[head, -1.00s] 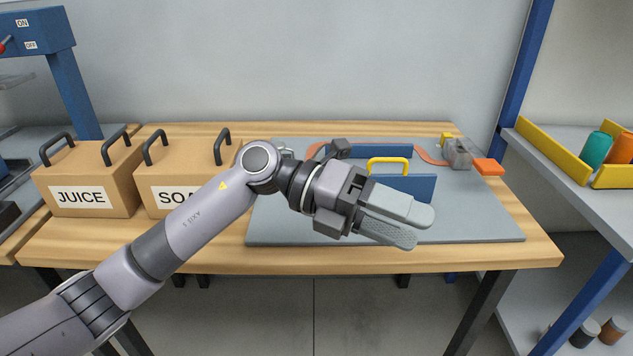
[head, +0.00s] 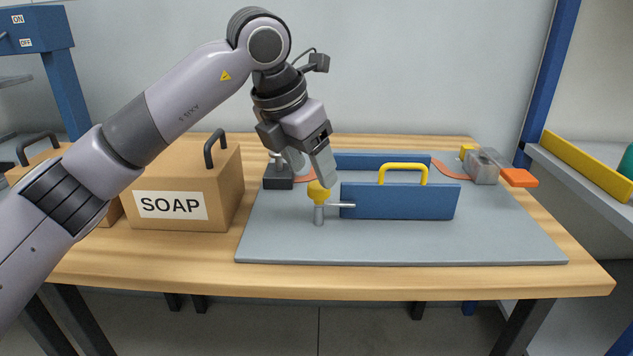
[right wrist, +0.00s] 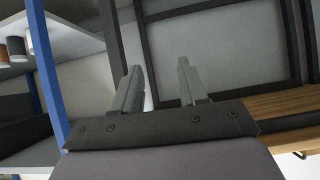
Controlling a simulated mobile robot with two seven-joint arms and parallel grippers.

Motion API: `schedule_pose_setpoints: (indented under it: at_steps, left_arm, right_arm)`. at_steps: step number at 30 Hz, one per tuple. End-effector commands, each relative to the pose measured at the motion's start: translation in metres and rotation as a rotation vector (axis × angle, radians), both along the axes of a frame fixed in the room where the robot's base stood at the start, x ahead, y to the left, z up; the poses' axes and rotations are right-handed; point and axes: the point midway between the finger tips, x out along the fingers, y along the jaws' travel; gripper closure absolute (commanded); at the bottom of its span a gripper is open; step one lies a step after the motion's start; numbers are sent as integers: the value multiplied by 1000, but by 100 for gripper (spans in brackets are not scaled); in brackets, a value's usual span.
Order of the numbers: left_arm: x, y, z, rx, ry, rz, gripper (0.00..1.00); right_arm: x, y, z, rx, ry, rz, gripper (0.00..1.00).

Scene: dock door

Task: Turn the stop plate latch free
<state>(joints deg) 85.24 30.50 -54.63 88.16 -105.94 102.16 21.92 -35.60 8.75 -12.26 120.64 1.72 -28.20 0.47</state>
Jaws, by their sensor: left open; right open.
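The latch (head: 318,193) is a yellow knob on a short grey post, with a thin metal bar pointing right across the left end of the front blue plate. That blue plate (head: 400,202) stands upright on the grey board, with a yellow handle (head: 403,168) at its top. My left gripper (head: 311,166) is open and points down just above the knob. One finger overlaps the knob's top in the head view; I cannot tell whether they touch. My right gripper (right wrist: 160,80) is open and empty in the right wrist view, away from the latch.
A second blue plate (head: 382,161) stands behind. A small dark block (head: 278,177) sits left of the latch, beside the SOAP box (head: 188,190). The front of the grey board (head: 400,240) is clear.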

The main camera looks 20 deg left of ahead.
Motion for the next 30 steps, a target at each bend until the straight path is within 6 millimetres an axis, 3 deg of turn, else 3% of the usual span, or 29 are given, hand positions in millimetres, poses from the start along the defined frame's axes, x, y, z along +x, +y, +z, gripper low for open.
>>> schedule_pose_setpoints:
  at_steps: [3, 7, 17, 22, 30]
  left_arm:
    - [5, -4, -19, -1, 3, -3, 36]
    - [10, -6, -29, -1, 2, -3, 36]
    - [11, -7, -33, -2, 0, -3, 36]
    - [11, -7, -33, -3, 1, -3, 89]
    - [11, -7, -32, -4, 1, -18, 91]
  right_arm:
    - [0, 2, -2, 0, -2, 5, 57]
    - [1, 4, 2, 1, -10, 9, 57]
    - [2, 5, 5, 2, -16, 12, 57]
    - [3, 5, 4, 2, -18, 13, 57]
    - [3, 5, 5, 3, -17, 13, 57]
